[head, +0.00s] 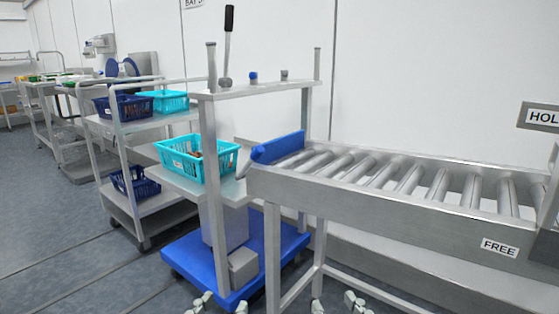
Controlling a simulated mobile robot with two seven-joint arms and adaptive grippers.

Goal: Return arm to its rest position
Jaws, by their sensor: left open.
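My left gripper (221,303) shows at the bottom edge, left of centre. Its two pale fingertips are spread apart with nothing between them. My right gripper (337,303) shows at the bottom edge, right of centre. Its fingertips are also apart and empty. Both arms and the rest of both grippers are below the picture. No fingertip clearly touches anything, though the left ones appear close to the blue base of the cart in the picture.
A roller conveyor (400,215) marked FREE runs along the right, with a blue stop (278,148) at its end. A turquoise basket (216,170) with brown contents stands on a metal shelf. A cart (118,128) carries more baskets. The floor (60,235) at left is clear.

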